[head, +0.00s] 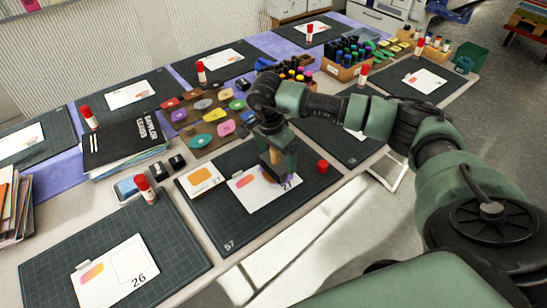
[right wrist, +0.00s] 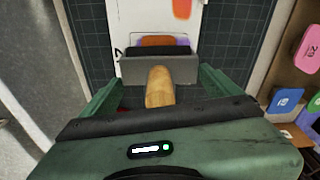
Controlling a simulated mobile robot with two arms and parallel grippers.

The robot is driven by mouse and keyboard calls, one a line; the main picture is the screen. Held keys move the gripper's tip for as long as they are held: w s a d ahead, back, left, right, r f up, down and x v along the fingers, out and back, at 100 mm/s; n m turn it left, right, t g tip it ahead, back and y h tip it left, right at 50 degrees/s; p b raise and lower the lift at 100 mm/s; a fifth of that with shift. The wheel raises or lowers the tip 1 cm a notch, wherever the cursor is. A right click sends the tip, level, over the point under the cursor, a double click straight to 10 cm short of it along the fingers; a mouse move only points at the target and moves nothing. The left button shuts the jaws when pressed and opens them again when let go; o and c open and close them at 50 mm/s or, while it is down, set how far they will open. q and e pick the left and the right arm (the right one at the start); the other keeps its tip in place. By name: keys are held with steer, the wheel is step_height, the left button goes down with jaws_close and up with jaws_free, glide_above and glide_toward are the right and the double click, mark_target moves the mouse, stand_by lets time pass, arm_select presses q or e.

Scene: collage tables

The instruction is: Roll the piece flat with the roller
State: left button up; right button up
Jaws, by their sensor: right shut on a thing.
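My right gripper (head: 279,158) points down over the middle cutting mat (head: 226,222), shut on the roller's wooden handle (right wrist: 160,88). The roller's grey frame (right wrist: 160,69) is over a white card (head: 246,200); whether it presses on the card I cannot tell. Just beyond the frame in the right wrist view, an orange piece (right wrist: 163,41) with purple beside it shows on the card, partly hidden by the roller. A second orange patch (right wrist: 182,8) is farther up the card. My left gripper is not in view.
A board of coloured pads (head: 208,122) and a box of markers (head: 290,75) are behind. Another mat with a card (head: 110,275) is at front left.

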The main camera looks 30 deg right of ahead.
steer(key=shift+d, duration=0.5)
steer(key=shift+r+p, duration=2.1)
steer(key=shift+r, duration=1.45)
steer(key=shift+f, duration=0.1)
